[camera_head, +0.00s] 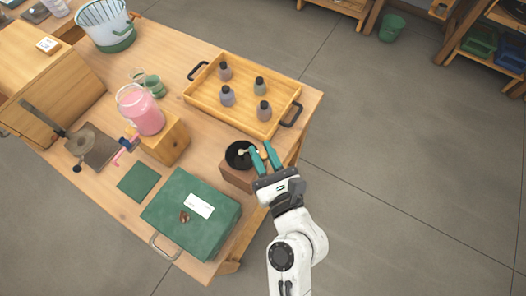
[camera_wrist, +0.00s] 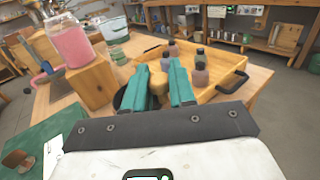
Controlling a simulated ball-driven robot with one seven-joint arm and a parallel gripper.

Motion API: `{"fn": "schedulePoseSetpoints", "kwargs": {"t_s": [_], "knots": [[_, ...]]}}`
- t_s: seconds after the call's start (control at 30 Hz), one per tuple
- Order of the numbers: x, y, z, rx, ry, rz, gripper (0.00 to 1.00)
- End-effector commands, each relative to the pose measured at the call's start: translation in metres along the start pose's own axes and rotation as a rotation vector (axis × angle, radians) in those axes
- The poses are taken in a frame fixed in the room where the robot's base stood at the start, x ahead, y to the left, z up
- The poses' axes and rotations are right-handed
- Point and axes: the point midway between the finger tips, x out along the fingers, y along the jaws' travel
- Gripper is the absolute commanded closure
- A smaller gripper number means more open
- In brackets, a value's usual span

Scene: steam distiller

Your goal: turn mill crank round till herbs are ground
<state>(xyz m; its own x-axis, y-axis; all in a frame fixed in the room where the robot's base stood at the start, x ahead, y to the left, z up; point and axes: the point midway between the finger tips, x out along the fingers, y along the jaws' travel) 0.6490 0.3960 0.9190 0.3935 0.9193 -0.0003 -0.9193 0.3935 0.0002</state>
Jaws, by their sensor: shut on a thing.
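The mill looks like a brown wooden block (camera_head: 236,178) with a round black top (camera_head: 236,160), near the table's right edge. A pale wooden crank knob (camera_head: 242,152) shows at the black top; it also shows in the wrist view (camera_wrist: 158,88). My gripper (camera_head: 260,148), with two teal fingers, reaches over the mill from the right. In the wrist view the fingers (camera_wrist: 158,72) are shut on the knob, one on each side. The fingers hide part of the crank and black top. No herbs can be made out inside the mill.
A wooden tray (camera_head: 205,98) with several small dark-capped bottles stands behind the mill. A green box (camera_head: 180,235) lies in front. A pink jar (camera_head: 140,112) stands on a wooden block (camera_head: 172,142) to the left. Open floor lies right of the table.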

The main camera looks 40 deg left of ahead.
Motion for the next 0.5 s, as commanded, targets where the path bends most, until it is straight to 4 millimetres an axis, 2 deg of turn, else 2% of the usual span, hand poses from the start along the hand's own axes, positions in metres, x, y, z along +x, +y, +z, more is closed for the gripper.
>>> {"fn": "schedulePoseSetpoints", "kwargs": {"t_s": [0.5], "knots": [[-0.0023,0.0019,0.0041,0.000,0.001,-0.052,1.00]]}}
